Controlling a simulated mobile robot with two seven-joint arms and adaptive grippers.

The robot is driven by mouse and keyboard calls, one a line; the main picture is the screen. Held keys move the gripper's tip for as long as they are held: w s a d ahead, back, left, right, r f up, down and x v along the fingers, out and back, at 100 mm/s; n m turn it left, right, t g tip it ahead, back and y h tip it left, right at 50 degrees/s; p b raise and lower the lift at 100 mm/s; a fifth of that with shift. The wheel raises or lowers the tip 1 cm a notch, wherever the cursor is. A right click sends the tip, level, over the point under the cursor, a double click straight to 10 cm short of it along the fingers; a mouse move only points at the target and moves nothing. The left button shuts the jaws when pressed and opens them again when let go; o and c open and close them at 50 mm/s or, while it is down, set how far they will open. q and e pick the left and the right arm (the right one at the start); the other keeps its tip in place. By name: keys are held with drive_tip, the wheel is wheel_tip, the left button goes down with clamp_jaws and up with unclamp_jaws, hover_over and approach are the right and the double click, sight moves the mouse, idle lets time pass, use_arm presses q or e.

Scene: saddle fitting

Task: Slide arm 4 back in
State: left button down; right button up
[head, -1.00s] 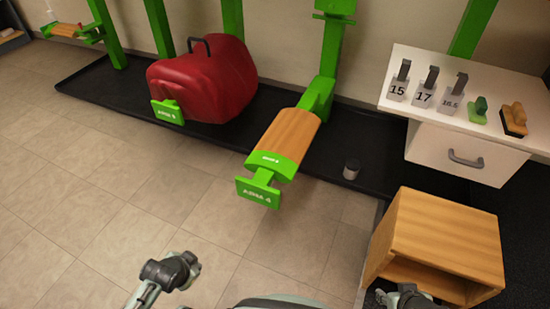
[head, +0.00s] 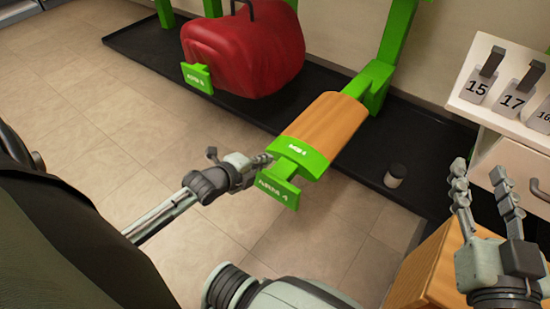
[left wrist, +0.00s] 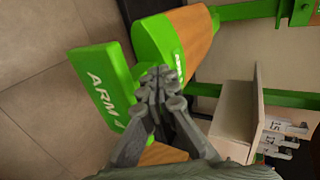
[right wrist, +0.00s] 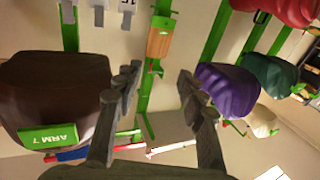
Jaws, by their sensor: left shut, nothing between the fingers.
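Arm 4 (head: 325,128) is a wood-topped bar with a green front cap, reaching out from a green upright. Its green label plate (head: 278,189) stands at the near end and also shows in the left wrist view (left wrist: 103,86). My left gripper (head: 264,160) is shut and empty beside the left side of the neck between plate and cap. In the left wrist view its closed fingertips (left wrist: 158,80) overlap the cap's edge; I cannot tell whether they touch. My right gripper (head: 478,180) is open and empty, raised at the right above the wooden box.
A red saddle (head: 240,50) sits on the neighbouring arm to the left. A small dark pot (head: 394,176) stands on the black floor mat (head: 430,165). The wooden box (head: 430,268) and a white cabinet with number tags (head: 480,87) stand at the right. Tiled floor at left is clear.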

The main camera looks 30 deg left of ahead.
sight(280, 154)
use_arm(q)
drive_tip(key=x, duration=0.5)
drive_tip(key=shift+b, duration=0.4)
use_arm(e)
wheel_tip(280, 154, up, 6)
drive_tip(key=s+a+t+y, duration=0.1)
drive_tip(key=t+y, duration=0.1)
drive_tip(key=shift+s+a+f+t, duration=0.15)
drive_tip(key=shift+a+t, duration=0.25)
